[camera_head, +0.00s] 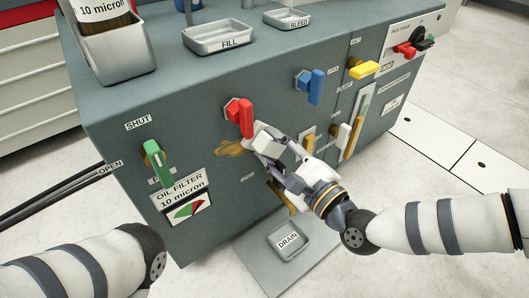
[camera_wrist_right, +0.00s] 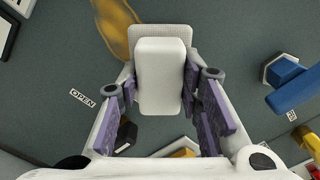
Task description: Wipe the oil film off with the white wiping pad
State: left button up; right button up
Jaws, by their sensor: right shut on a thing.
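The white wiping pad shows in the wrist view (camera_wrist_right: 160,75) as a white block handle on a grey-edged base, and in the head view (camera_head: 264,137). My right gripper (camera_head: 278,152) is shut on it, with the fingers on both sides of the handle. The brown oil film (camera_head: 232,147) is on the cabinet's front panel, just left of the pad and below the red valve. It also shows in the wrist view (camera_wrist_right: 116,25), partly hidden by the pad. I cannot tell whether the pad touches the panel. My left gripper is out of view; only its arm shows at lower left.
A red valve handle (camera_head: 246,118) stands out just above the pad. A blue valve (camera_head: 316,86), a green handle (camera_head: 152,162) and a yellow handle (camera_head: 362,69) also stick out. The DRAIN tray (camera_head: 273,238) sits on the floor plate below.

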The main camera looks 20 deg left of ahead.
jog(key=shift+w+a, duration=0.1)
jog(key=shift+s+a, duration=0.1)
jog(key=shift+s, duration=0.1)
jog(key=shift+c, duration=0.4)
jog(key=shift+s+a+r+p, duration=0.1)
jog(key=shift+s+a+p, duration=0.55)
jog(key=shift+s+p, duration=0.15)
jog(key=shift+s+a+p, duration=0.3)
jog(key=shift+s+a, duration=0.45)
jog(key=shift+s, duration=0.25)
jog(key=shift+s+a+p, duration=0.35)
jog(key=shift+s+a, duration=0.45)
jog(key=shift+s, duration=0.25)
jog(key=shift+s+a+p, duration=0.3)
jog(key=shift+s+a, duration=0.45)
jog(key=shift+s, duration=0.25)
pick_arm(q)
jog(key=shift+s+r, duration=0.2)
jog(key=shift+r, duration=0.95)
pick_arm(e)
jog(key=shift+s+a, duration=0.2)
jog(key=shift+s, duration=0.2)
jog(key=shift+s+d+f, duration=0.2)
jog(key=shift+s+d, duration=0.1)
grip_shut()
pick_arm(q)
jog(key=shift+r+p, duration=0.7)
jog(key=shift+p, duration=0.25)
pick_arm(e)
jog(key=shift+v, duration=2.55)
